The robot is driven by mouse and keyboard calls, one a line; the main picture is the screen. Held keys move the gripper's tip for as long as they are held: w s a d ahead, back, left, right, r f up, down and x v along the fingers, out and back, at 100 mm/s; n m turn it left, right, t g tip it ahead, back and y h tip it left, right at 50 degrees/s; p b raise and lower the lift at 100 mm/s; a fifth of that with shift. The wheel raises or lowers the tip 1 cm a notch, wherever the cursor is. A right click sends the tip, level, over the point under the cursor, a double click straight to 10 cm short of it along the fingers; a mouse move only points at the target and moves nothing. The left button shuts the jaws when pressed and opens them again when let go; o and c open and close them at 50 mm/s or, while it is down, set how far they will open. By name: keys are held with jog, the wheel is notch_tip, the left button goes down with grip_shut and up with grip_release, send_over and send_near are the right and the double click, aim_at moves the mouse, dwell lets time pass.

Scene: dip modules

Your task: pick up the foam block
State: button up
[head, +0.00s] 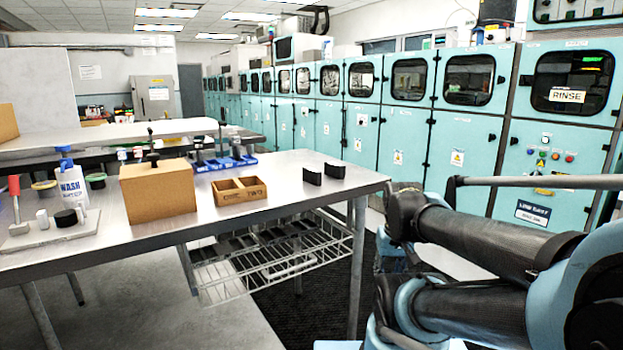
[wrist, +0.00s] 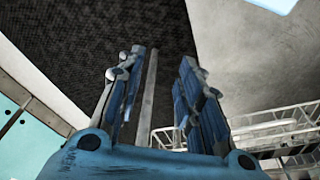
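No object in view is plainly a foam block. Possible candidates on the metal table (head: 300,214) are a plain brown block or box (head: 158,192) and two small black upright pieces (head: 323,174) near the right end; I cannot tell what they are made of. My gripper shows in the wrist view (wrist: 162,60) with its two fingers apart and nothing between them. Behind the fingers are dark floor matting, a grey post and a wire shelf. The head view shows my arm at the right, beyond the table's right end, but my gripper is not clear there.
A two-compartment brown tray (head: 239,191) stands between the brown block and the black pieces. A white wash bottle (head: 72,186) and blue bins (head: 222,163) are farther left and back. A wire shelf (head: 275,262) hangs under the table. Teal cabinets (head: 420,140) line the right.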

jog(key=shift+o, duration=0.3)
jog(key=shift+o, duration=0.5)
jog(key=shift+s+r, duration=0.2)
notch_tip(320, 180, up, 35)
jog(key=n+g, duration=0.2)
jog(key=n, duration=0.5)
send_over(311, 169)
notch_tip(311, 169, down, 11)
jog(key=shift+a+r, duration=0.1)
jog(key=shift+r, duration=0.05)
jog(key=shift+s+f, duration=0.2)
jog(key=shift+f, duration=3)
grip_shut()
